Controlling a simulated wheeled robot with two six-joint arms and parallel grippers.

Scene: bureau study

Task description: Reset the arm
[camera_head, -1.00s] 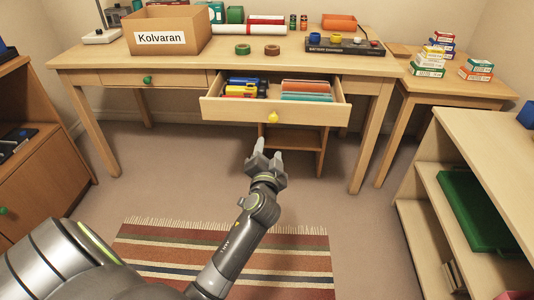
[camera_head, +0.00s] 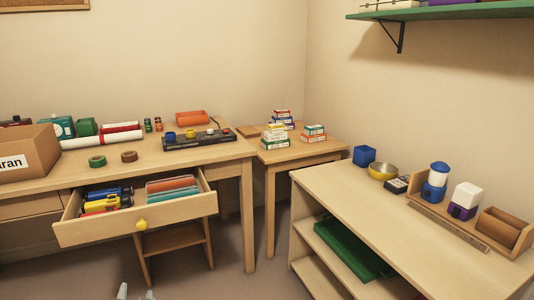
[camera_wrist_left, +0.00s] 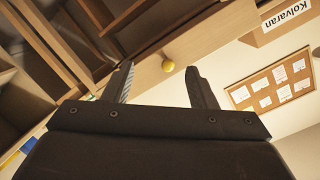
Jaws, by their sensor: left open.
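My left gripper (camera_head: 135,292) shows only as fingertips at the bottom edge of the head view, low in front of the desk drawer. In the left wrist view the gripper (camera_wrist_left: 162,88) is open, with nothing between its two dark fingers. The drawer's yellow knob (camera_wrist_left: 168,66) appears beyond and between the fingers, apart from them. In the head view the open drawer (camera_head: 180,210) has the same yellow knob (camera_head: 141,224) on its front. Most of my left arm is out of the head view. My right gripper is not in view.
The desk (camera_head: 225,150) holds a cardboard box (camera_head: 30,155), tape rolls and a dark tray (camera_head: 198,141). A side table (camera_head: 300,152) bears small boxes. A shelf unit (camera_head: 400,215) stands at right. A corkboard (camera_wrist_left: 270,84) shows in the wrist view. Floor beneath the desk is partly open.

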